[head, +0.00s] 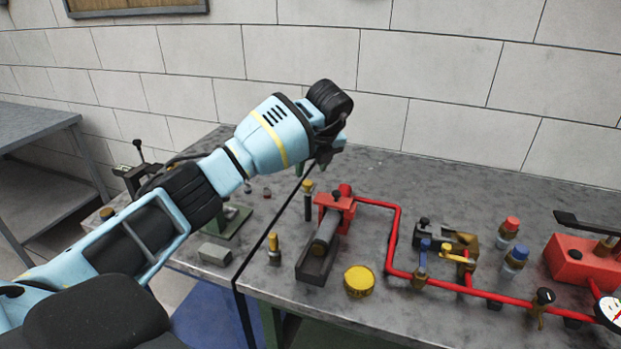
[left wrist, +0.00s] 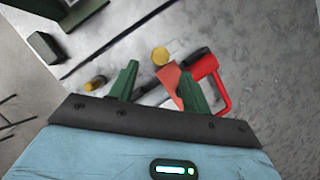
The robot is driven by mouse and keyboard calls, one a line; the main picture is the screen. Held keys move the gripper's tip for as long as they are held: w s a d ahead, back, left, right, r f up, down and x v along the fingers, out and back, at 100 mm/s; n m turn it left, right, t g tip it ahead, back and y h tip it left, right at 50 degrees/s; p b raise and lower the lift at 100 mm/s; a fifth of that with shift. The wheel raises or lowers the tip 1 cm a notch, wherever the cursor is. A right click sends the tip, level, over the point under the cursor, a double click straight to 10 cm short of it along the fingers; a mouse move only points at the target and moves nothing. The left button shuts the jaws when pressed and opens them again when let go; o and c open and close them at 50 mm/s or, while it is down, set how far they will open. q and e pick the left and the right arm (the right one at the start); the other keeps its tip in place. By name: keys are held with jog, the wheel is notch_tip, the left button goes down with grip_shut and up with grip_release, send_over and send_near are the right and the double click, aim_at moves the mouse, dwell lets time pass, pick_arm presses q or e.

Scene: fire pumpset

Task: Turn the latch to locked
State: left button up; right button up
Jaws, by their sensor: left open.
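My left gripper (head: 324,158) is raised above the back of the bench, over the red bracket (head: 338,203) at the end of the red pipe. In the left wrist view its two green fingers (left wrist: 159,70) are spread apart with nothing held between them. The red bracket (left wrist: 170,76) lies beyond the fingers, partly hidden by the right-hand one. A grey cylinder (head: 326,232) sits in a dark trough (head: 315,262) in front of the bracket. I cannot tell for certain which part is the latch; a small dark knob shows on the bracket. My right gripper is out of view.
A red pipe (head: 395,235) runs from the bracket past valves with blue (head: 422,258) and yellow handles to a red pump block (head: 582,262). A yellow round cap (head: 359,281) and a yellow-topped post (head: 274,248) stand near the trough.

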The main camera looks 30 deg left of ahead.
aim_at(308, 182)
pick_arm(q)
jog(key=shift+x, duration=2.75)
jog(key=c, duration=1)
